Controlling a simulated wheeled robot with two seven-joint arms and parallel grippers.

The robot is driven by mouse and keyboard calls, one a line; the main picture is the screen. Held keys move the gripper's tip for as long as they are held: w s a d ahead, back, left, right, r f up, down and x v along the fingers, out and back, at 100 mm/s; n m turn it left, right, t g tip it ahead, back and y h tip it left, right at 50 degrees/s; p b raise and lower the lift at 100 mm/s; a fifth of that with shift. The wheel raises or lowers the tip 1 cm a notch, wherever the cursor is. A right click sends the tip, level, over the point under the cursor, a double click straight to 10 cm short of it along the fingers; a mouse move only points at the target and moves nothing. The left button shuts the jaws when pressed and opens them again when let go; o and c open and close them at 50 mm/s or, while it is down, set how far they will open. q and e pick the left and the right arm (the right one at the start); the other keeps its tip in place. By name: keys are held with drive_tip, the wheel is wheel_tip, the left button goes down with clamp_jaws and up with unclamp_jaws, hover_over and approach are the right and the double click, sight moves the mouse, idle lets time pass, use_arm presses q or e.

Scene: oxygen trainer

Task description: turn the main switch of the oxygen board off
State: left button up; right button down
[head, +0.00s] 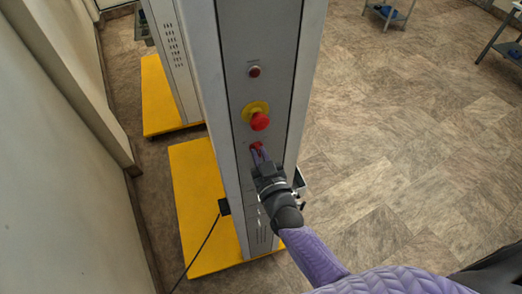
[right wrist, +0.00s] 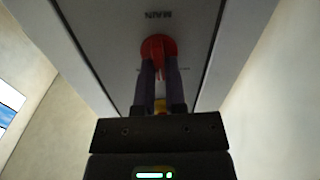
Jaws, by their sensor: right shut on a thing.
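The main switch (head: 255,146) is a small red rotary knob on the front panel of the tall grey board (head: 279,95). In the right wrist view the red knob (right wrist: 158,45) sits beside the label MAIN, which appears upside down. Its narrow red handle lies between my right gripper's fingers and runs nearly up and down in that picture. My right gripper (head: 260,153) is shut on this handle; its fingers also show in the right wrist view (right wrist: 158,72). The fingers partly hide the knob and its position marks. My left gripper is out of view.
A red emergency button (head: 260,121) on a yellow collar sits just above the switch, with a small dark red round button (head: 254,71) higher up. The board stands on a yellow base (head: 200,215). A wall (head: 60,170) is at left; open floor (head: 400,140) at right.

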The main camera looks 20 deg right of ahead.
drive_tip(key=n+p, duration=0.1)
drive_tip(key=n, duration=0.3)
drive_tip(key=shift+a+n, duration=0.1)
drive_tip(key=shift+n, duration=1.8)
drive_tip(key=shift+a+n, duration=0.1)
drive_tip(key=shift+n, duration=0.2)
drive_tip(key=c, duration=0.7)
unclamp_jaws()
drive_tip(key=s, duration=1)
drive_tip(key=shift+d, duration=0.2)
